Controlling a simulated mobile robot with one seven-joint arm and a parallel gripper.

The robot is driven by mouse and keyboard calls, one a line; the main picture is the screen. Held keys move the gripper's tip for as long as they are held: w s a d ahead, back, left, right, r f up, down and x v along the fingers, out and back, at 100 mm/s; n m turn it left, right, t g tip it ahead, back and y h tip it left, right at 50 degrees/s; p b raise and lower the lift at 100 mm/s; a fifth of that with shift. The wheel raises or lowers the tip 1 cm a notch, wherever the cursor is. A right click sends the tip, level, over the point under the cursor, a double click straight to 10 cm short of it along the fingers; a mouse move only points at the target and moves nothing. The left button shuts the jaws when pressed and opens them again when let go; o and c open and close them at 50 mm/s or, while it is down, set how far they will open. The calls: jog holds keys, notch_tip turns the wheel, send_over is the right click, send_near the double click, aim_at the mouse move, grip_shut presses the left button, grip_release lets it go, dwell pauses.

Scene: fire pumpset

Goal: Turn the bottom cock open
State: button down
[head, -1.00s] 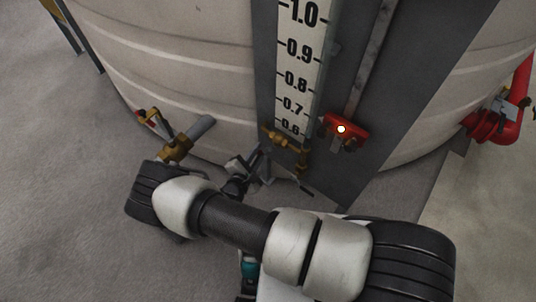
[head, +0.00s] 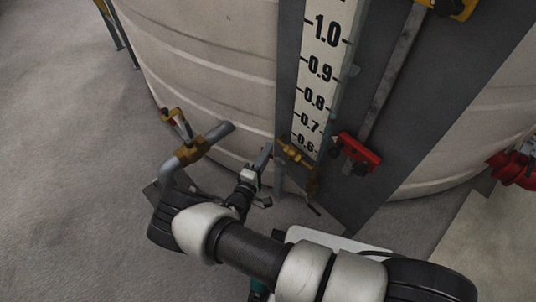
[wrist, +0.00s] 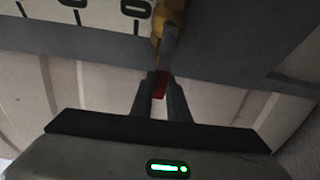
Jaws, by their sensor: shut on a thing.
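The bottom cock is a brass fitting (head: 297,153) at the foot of the level gauge on the tank. In the wrist view, its brass body (wrist: 170,14) is at the top centre, with a grey lever reaching toward me. A red piece (wrist: 159,85), seemingly the lever's end, sits between the fingers of my gripper (wrist: 160,80). The gripper is shut on it. In the head view, my gripper (head: 265,157) is just left of the brass fitting, and the lever is too small there to make out.
A brass valve with a grey pipe (head: 190,148) juts from the tank (head: 215,70) at left. Red piping (head: 512,168) is at far right. Open floor (head: 60,150) lies at left.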

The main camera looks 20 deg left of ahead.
jog(key=shift+r+m, duration=0.2)
jog(key=shift+m, duration=0.2)
jog(key=c, duration=1.7)
grip_release()
jog(key=s, duration=0.5)
jog(key=s+a+p, duration=0.1)
jog(key=s, duration=0.5)
jog(key=s+a+p, duration=0.1)
jog(key=s, duration=0.5)
jog(key=shift+s+a, duration=0.15)
